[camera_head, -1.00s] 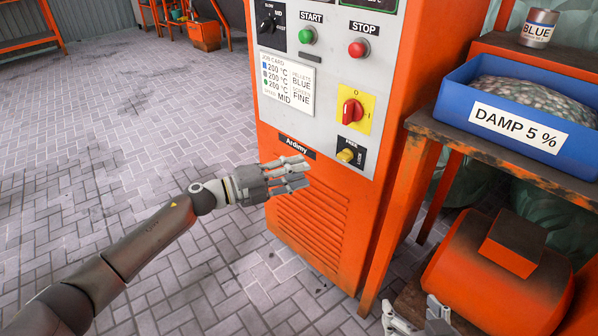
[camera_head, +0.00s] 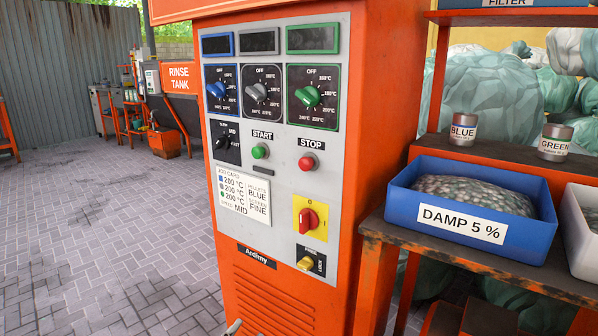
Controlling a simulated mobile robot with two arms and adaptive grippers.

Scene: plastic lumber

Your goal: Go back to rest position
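The orange control cabinet (camera_head: 384,120) stands in the middle, with a grey panel of knobs and buttons. It has a green START button (camera_head: 260,151), a red STOP button (camera_head: 307,163), a red rotary switch (camera_head: 308,220) on a yellow plate and a small yellow lock knob (camera_head: 305,263). Only a small grey tip, apparently of my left gripper (camera_head: 233,327), shows at the bottom edge, low in front of the cabinet. Its fingers are mostly out of frame, so open or shut cannot be seen. My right gripper is out of view.
Bulging bags (camera_head: 500,92) sit behind. The paved floor (camera_head: 90,235) at left is clear.

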